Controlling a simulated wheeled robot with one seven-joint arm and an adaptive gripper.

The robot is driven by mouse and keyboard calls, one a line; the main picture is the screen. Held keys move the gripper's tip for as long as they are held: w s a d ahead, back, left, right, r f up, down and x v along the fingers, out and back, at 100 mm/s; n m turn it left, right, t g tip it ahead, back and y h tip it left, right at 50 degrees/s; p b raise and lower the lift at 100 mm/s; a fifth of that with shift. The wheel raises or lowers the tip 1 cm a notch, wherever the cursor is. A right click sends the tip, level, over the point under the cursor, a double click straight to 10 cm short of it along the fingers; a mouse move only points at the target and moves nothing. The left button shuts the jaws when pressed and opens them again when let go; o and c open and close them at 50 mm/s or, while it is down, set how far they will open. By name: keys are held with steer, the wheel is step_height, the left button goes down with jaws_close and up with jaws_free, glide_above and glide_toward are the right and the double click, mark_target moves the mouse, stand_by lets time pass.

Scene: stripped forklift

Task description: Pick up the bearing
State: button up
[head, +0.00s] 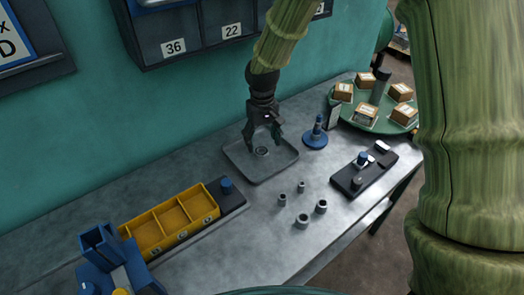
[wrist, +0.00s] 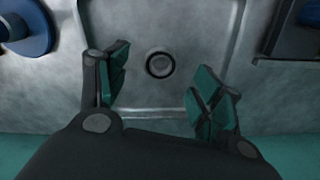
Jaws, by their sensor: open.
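The bearing, a small dark-rimmed ring (head: 262,152), lies flat in a shallow grey tray (head: 268,178) on the workbench. It also shows in the wrist view (wrist: 160,64), near the middle of the tray floor. My gripper (head: 264,137) is open and empty, pointing down over the tray, above the ring. In the wrist view its two green-padded fingers (wrist: 160,82) stand wide apart, with the ring showing between and slightly beyond them. I cannot tell the exact height gap.
Several grey cylindrical pieces (head: 302,221) stand on the bench in front of the tray. A blue post on a round base (head: 315,138) stands right of it. A yellow divided bin (head: 165,232) is at left, a black fixture (head: 362,172) at right, and a green turntable with boxes (head: 378,122) behind.

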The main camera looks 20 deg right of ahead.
mark_target(261, 147)
steer(key=f, duration=0.3)
steer(key=shift+w+a+f+p, duration=0.1)
steer(key=shift+w+f+p, duration=0.15)
steer(key=shift+p, duration=0.15)
steer(key=shift+s+f, duration=0.2)
steer(key=shift+w+f, duration=0.1)
steer(key=c, duration=0.9)
